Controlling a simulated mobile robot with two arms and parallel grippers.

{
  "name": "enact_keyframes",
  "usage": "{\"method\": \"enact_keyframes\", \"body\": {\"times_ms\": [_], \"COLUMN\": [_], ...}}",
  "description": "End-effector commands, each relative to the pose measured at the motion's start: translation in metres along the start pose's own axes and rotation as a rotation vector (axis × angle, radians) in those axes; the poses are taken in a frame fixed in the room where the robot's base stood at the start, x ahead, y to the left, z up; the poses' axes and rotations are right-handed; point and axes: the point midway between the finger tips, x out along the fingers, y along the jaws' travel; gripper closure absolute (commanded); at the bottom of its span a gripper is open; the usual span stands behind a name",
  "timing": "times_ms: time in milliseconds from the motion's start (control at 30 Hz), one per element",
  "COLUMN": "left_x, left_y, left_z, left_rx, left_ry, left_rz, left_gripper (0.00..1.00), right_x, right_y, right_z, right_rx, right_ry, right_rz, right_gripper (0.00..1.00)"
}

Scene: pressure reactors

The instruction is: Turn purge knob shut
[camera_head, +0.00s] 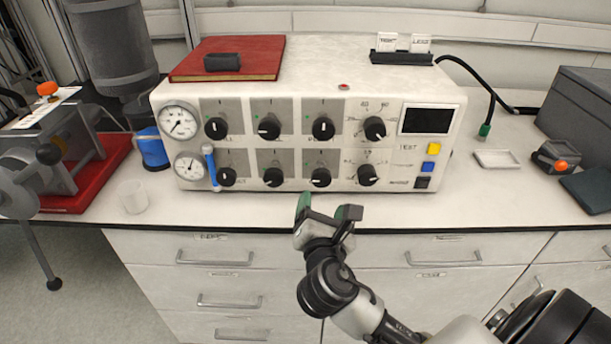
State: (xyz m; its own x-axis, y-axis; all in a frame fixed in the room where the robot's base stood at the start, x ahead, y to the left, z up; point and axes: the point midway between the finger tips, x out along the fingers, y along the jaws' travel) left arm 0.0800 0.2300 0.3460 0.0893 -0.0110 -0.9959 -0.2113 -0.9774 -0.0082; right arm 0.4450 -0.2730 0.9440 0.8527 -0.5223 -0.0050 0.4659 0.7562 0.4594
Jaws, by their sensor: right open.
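A white control box (300,80) stands on the bench with two rows of black knobs on its front. The top row has a left knob (216,128), a second knob (269,127), a third knob (323,128) and a right knob (375,128). The lower row includes a third knob (320,177) and a right knob (368,175). The labels are too small to tell for sure which one is the purge knob. My right gripper (327,212) is open and empty, in front of and below the lower knobs, apart from them. My left gripper is not in view.
A blue lever (211,166) sits beside two gauges at the box's left. A red book (226,58) lies on top. The bench front right (490,205) is clear; drawers (226,275) lie below.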

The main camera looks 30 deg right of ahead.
Motion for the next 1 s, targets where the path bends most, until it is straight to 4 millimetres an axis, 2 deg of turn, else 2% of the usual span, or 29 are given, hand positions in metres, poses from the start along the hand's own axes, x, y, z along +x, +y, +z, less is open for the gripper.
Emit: {"method": "enact_keyframes", "body": {"times_ms": [167, 400, 600, 800, 1000], "left_x": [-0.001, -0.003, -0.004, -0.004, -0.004], "left_y": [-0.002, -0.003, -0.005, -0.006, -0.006], "left_z": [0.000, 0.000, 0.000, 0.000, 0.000], "left_rx": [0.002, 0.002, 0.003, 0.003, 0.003], "left_ry": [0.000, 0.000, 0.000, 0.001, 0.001], "left_rz": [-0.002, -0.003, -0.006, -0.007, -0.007], "left_gripper": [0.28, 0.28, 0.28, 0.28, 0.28], "right_x": [0.018, 0.064, 0.094, 0.106, 0.107], "right_y": [0.001, 0.001, 0.001, 0.001, 0.000], "right_z": [0.003, 0.003, 0.002, 0.002, 0.002], "right_rx": [-0.014, -0.011, -0.011, -0.009, -0.009], "right_ry": [-0.011, -0.009, -0.006, -0.005, -0.004], "right_rz": [0.002, 0.001, 0.001, 0.001, 0.001], "right_gripper": [0.28, 0.28, 0.28, 0.28, 0.28]}}
